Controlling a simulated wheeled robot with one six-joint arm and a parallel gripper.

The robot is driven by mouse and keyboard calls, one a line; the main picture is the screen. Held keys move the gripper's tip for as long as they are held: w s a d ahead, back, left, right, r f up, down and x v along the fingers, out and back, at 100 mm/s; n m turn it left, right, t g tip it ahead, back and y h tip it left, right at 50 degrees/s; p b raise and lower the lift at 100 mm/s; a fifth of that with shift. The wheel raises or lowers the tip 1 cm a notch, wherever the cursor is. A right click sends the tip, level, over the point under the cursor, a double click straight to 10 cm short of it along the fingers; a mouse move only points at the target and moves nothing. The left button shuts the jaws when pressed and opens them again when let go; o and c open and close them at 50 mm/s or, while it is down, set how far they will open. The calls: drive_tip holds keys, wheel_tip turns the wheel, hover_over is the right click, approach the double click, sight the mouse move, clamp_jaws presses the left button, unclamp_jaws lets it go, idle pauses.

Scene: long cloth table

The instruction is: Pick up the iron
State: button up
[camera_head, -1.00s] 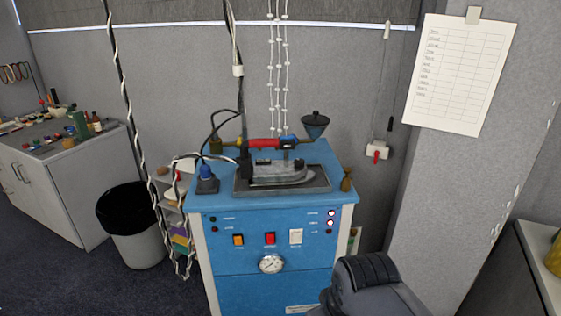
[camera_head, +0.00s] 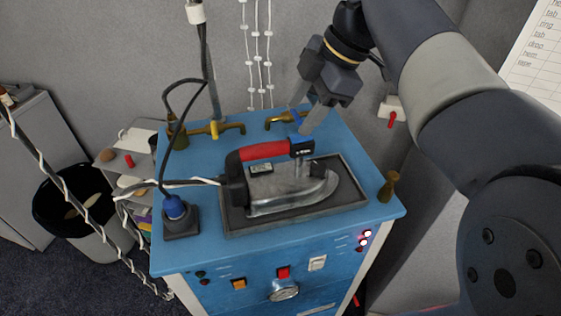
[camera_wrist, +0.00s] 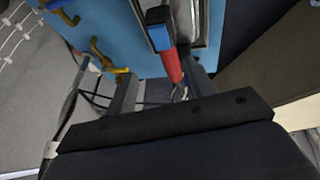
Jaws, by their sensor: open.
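The iron (camera_head: 290,192) rests flat on a dark metal tray (camera_head: 237,222) on top of the blue station. Its red handle (camera_head: 265,150) runs along the top with a blue-and-black front end, and its tip points right. My gripper (camera_head: 306,116) is open and empty, pointing down near the front end of the handle, seemingly just above and behind it. In the wrist view the red handle (camera_wrist: 171,66) appears between the two spread fingers of my gripper (camera_wrist: 163,90). The exact height gap cannot be told.
Brass taps (camera_head: 215,130) stand at the station's back edge, near my gripper. A brass knob (camera_head: 388,186) stands at the right corner. A blue plug fitting (camera_head: 177,212) sits at front left. A braided cable (camera_head: 190,182) leads to the iron. A bin (camera_head: 75,215) stands left.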

sight(280, 143)
drive_tip(key=x, duration=0.4)
drive_tip(key=shift+s+a+f, duration=0.1)
drive_tip(key=shift+a+f, duration=0.1)
drive_tip(key=shift+f, duration=0.15)
drive_tip(key=f, duration=0.1)
drive_tip(key=a+f, duration=0.1)
drive_tip(key=a+f+p, duration=0.1)
drive_tip(key=shift+s+a+f, duration=0.25)
drive_tip(key=shift+s+f, duration=0.05)
drive_tip(key=shift+f, duration=0.1)
drive_tip(key=shift+w+a+f, duration=0.1)
drive_tip(key=shift+a+f, duration=0.1)
drive_tip(key=shift+f, duration=0.25)
clamp_jaws()
drive_tip(key=shift+r, duration=0.15)
